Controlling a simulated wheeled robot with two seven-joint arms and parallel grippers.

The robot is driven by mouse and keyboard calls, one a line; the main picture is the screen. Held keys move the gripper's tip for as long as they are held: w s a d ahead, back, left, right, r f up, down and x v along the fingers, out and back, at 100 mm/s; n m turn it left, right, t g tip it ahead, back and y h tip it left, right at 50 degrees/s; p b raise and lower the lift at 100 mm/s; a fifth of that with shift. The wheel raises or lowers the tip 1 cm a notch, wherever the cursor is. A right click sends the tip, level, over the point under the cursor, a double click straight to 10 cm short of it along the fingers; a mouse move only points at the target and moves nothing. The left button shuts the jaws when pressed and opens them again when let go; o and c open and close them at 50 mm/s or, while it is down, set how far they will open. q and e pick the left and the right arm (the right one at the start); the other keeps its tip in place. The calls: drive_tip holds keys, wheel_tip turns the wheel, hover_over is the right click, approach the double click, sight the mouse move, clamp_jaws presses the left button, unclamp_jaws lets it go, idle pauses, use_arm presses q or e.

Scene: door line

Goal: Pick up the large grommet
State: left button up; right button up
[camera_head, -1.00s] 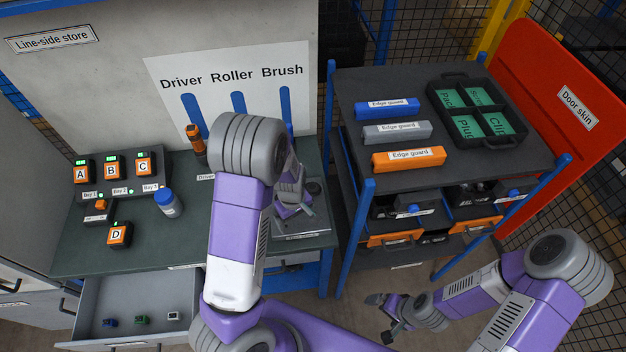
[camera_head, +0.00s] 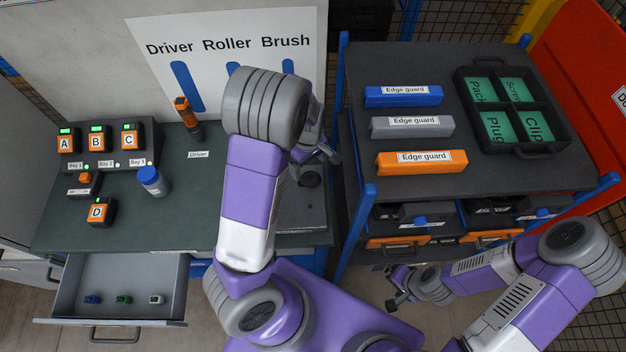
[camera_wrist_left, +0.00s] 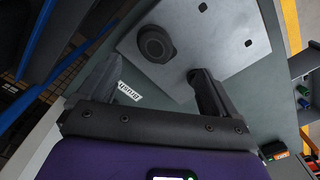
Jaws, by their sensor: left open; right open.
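The large grommet, a dark round ring-like piece (camera_wrist_left: 156,44), lies on a grey plate (camera_wrist_left: 190,65) in the left wrist view. In the head view the grommet (camera_head: 309,179) shows beside my left forearm, on the right end of the bench. My left gripper (camera_head: 322,152) is partly hidden behind its own arm. In the left wrist view its open fingers (camera_wrist_left: 157,70) point toward the plate, with the grommet beyond and between the fingertips, not held. My right gripper (camera_head: 398,290) is open and empty, low in front of the cart.
A rack cart (camera_head: 360,240) with edge guards (camera_head: 403,96) and a black divided tray (camera_head: 512,150) stands right of the bench. The bench (camera_head: 200,225) carries battery-like blocks, a blue-capped bottle (camera_head: 153,181) and a driver (camera_head: 188,118). An open drawer (camera_head: 120,275) juts out at left.

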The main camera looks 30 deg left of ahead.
sight(311, 177)
use_arm(q)
drive_tip(key=shift+w+f, duration=0.15)
drive_tip(key=shift+f, duration=0.7)
drive_tip(key=f, duration=0.4)
drive_tip(key=f+b, duration=0.1)
drive_tip(key=f, duration=0.1)
drive_tip(key=shift+w+f, duration=0.25)
drive_tip(key=shift+f, duration=0.05)
use_arm(e)
drive_tip(key=shift+f, duration=0.8)
use_arm(q)
drive_tip(key=shift+c, duration=0.3)
drive_tip(key=c, duration=1.1)
wheel_tip(311, 177, up, 10)
drive_tip(key=p, duration=0.1)
use_arm(e)
drive_tip(key=shift+r, duration=0.65)
use_arm(q)
drive_tip(key=shift+d, duration=0.1)
